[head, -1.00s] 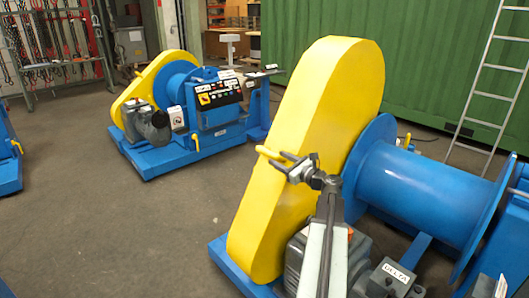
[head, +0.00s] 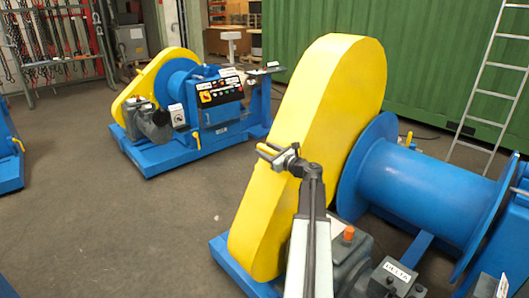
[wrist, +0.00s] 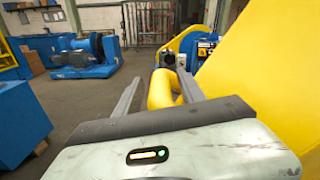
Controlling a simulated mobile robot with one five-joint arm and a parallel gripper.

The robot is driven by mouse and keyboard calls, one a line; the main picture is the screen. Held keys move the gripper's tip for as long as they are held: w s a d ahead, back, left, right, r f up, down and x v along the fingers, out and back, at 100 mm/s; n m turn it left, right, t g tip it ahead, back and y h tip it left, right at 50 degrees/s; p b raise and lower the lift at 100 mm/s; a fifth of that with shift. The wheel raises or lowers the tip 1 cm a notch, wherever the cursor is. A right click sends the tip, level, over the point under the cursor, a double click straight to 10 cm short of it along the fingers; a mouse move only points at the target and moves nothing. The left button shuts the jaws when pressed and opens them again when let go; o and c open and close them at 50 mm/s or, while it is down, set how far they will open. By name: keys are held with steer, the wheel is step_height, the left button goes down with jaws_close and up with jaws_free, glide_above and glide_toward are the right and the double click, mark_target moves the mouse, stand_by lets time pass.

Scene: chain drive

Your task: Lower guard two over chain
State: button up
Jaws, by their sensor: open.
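A large yellow guard (head: 305,150) stands tilted on the near blue machine, beside the blue drum. A yellow handle (wrist: 163,90) sticks out of its side. My gripper (wrist: 159,74) is open, with one finger on each side of the handle in the wrist view. In the head view my gripper (head: 264,152) is at the guard's left edge, overlapping the handle. Whether a finger touches the handle cannot be told. No chain shows; the near guard's far side is hidden. No number is readable on the guard.
The near machine has a blue drum (head: 415,185) and a grey gearbox labelled DELTA (head: 392,275). A second blue machine (head: 195,125) with a yellow guard stands at the back left. A ladder (head: 487,85) leans on the green container (head: 430,60).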

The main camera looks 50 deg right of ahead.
jaws_close()
stand_by(1.3)
